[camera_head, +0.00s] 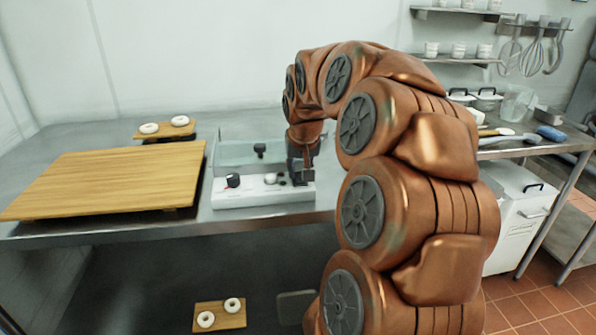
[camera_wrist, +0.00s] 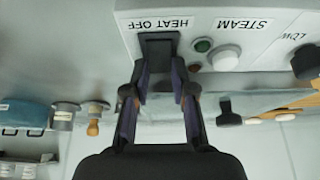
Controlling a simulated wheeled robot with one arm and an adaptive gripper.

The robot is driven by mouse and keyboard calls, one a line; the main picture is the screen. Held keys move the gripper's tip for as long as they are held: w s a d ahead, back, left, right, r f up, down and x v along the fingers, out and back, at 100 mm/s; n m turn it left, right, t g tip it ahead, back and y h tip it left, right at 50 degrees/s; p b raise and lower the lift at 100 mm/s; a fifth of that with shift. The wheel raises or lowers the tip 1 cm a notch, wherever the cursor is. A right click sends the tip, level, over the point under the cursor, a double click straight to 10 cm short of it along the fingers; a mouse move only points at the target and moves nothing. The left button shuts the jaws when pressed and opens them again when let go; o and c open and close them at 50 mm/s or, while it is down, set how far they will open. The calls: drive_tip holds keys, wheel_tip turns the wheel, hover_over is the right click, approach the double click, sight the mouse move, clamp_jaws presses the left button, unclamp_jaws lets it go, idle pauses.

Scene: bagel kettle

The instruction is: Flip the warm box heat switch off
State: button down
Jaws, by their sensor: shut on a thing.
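The warm box (camera_head: 235,199) stands on the steel table, with a white front panel and a clear upper part. My gripper (camera_head: 299,179) is at the right end of the panel. In the wrist view, the two fingers of my gripper (camera_wrist: 159,84) are closed on the switch's near end. The fingers partly hide the switch, so its exact position is hard to read. In the head view my gripper covers it.
A green light (camera_wrist: 203,45), a white STEAM button (camera_wrist: 224,58) and a black knob (camera_head: 233,181) share the panel. A wooden board (camera_head: 110,180) lies left of the box. A small board with two bagels (camera_head: 150,128) is behind. Another bagel board (camera_head: 220,317) is below.

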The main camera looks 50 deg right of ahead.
drive_tip(key=shift+a, duration=0.1)
drive_tip(key=c, duration=1)
unclamp_jaws()
drive_tip(key=shift+o, duration=0.2)
drive_tip(key=v, duration=1.2)
